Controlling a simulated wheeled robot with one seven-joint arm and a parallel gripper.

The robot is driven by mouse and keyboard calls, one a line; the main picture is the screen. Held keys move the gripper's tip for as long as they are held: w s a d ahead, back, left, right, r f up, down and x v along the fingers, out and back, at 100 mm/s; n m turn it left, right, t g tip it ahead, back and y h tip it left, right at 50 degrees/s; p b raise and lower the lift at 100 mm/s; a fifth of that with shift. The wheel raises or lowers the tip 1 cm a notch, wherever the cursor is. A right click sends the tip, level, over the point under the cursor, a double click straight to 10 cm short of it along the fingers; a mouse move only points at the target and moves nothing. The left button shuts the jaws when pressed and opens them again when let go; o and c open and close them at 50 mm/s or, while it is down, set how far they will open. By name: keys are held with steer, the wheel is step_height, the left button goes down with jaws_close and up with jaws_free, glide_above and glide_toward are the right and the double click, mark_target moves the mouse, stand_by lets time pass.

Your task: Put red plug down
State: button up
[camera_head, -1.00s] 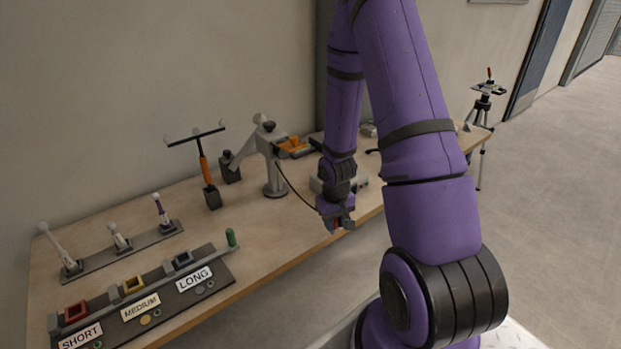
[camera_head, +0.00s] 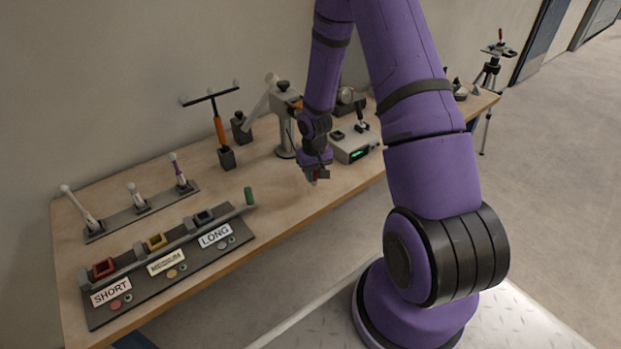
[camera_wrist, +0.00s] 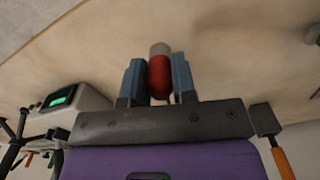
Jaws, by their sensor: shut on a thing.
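The red plug (camera_wrist: 160,77) shows in the wrist view as a red body with a pale grey end, between the two blue-grey fingers of my gripper (camera_wrist: 160,82). My gripper is shut on it. In the head view my gripper (camera_head: 315,176) is over the wooden table, left of the white box with a green display, and a small bit of red shows at the fingers. The plug's pale end points away from the palm. I cannot tell whether the plug touches the table.
The white box (camera_head: 355,148) stands close to the right of my gripper. A grey stand (camera_head: 284,140) and an orange-handled T-shaped tool (camera_head: 221,135) stand behind and left. The SHORT, MEDIUM and LONG panel (camera_head: 170,270) lies at left. Bare table (camera_head: 285,195) lies left of my gripper.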

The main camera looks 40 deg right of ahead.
steer(key=shift+w+f, duration=0.2)
steer(key=shift+w, duration=0.9)
steer(key=shift+f, duration=1.65)
steer(key=shift+f, duration=0.1)
steer(key=o, duration=0.9)
